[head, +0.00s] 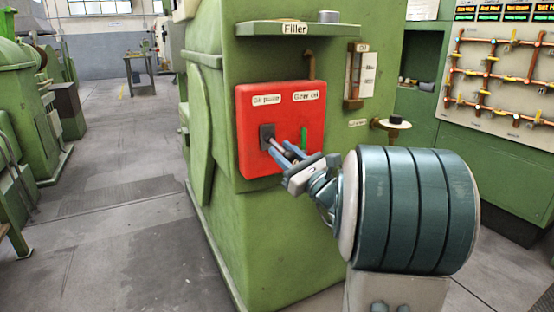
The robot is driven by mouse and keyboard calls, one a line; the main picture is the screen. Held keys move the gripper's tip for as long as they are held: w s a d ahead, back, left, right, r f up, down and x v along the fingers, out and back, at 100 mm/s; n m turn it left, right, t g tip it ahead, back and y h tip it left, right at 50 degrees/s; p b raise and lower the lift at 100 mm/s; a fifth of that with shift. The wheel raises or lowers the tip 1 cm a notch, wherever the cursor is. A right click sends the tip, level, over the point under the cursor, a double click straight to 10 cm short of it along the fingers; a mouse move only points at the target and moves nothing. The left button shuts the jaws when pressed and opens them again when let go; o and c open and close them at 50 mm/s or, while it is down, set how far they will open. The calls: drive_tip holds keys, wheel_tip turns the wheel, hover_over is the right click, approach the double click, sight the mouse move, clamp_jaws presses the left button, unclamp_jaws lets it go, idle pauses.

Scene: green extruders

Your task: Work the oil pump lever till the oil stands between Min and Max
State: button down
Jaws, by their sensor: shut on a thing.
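The red oil pump box (252,105) is fixed to the front of a green machine, with labels that seem to read "Oil pump" and "Gear oil". The pump lever (270,138) sticks out from a dark plate on the box and slants down to the right. My gripper (286,152) is at the lever's outer end and is shut on it; its fingers partly hide the tip. The oil gauge (353,78), a narrow sight glass with a white scale, is on the machine right of the box. The oil level and its marks are too small to read.
A panel of copper pipes (497,80) is at the right. The floor at left is open.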

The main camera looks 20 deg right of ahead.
drive_tip(key=f, duration=0.1)
drive_tip(key=f+b, duration=0.1)
drive_tip(key=f, duration=0.1)
drive_tip(key=shift+w+a+f, duration=0.1)
drive_tip(key=shift+w, duration=0.2)
drive_tip(key=shift+a, duration=0.1)
drive_tip(key=c, duration=1.5)
unclamp_jaws()
drive_tip(key=o, duration=0.4)
drive_tip(key=shift+w+a, duration=0.1)
drive_tip(key=shift+w, duration=0.1)
drive_tip(key=p+v, duration=0.1)
drive_tip(key=v, duration=1.3)
drive_tip(key=shift+p, duration=0.3)
